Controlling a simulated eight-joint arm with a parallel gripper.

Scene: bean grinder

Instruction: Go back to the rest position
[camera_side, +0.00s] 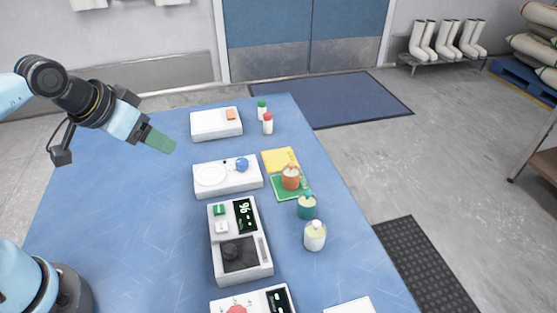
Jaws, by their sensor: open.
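My gripper (159,141) is at the upper left of the side view, with green fingers pointing right and down. It is raised above the blue table and holds nothing that I can see. The gap between its fingers is hard to make out from this side. The gripper is apart from the devices on the table, to the left of the white box at the back.
The blue table (120,215) carries a white box (215,124), a white device with a blue knob (242,165), a device with a dark display (245,214), and several bottles, one being white (315,236). The table's left part is clear.

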